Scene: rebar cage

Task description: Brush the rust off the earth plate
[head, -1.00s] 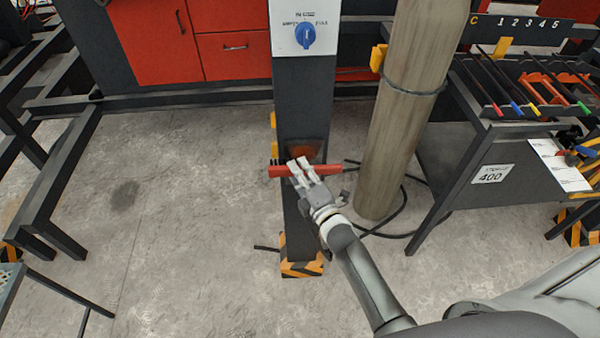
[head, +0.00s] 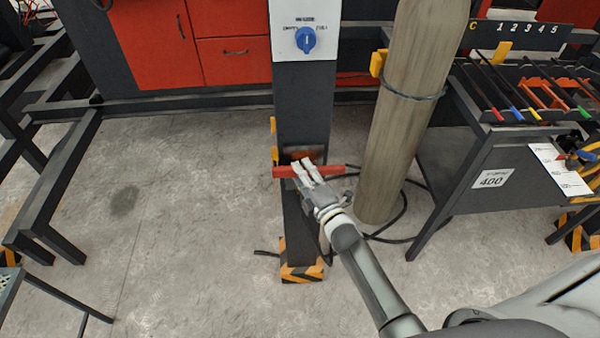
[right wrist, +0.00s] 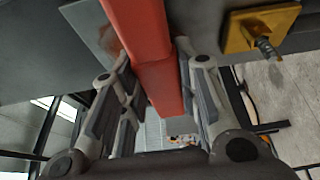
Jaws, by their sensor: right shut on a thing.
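My right gripper (head: 308,172) is shut on the red handle of a brush (head: 330,171), held level across the front of the dark post. In the right wrist view the red brush handle (right wrist: 146,50) runs between the two fingers of the right gripper (right wrist: 158,95). The earth plate (head: 303,153) is a small rust-brown patch on the post just above the brush, partly hidden by brush and fingers. In the right wrist view a grey plate (right wrist: 92,28) with a brownish stain shows left of the handle. I cannot tell whether the bristles touch it. My left gripper is not in view.
The dark post (head: 302,105) carries a panel with a blue knob (head: 306,39) and a striped foot (head: 301,272). A tall grey-brown cylinder (head: 397,130) stands close on the right. A yellow bracket (right wrist: 258,28) juts out near the gripper. Black cable lies behind. Floor at left is clear.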

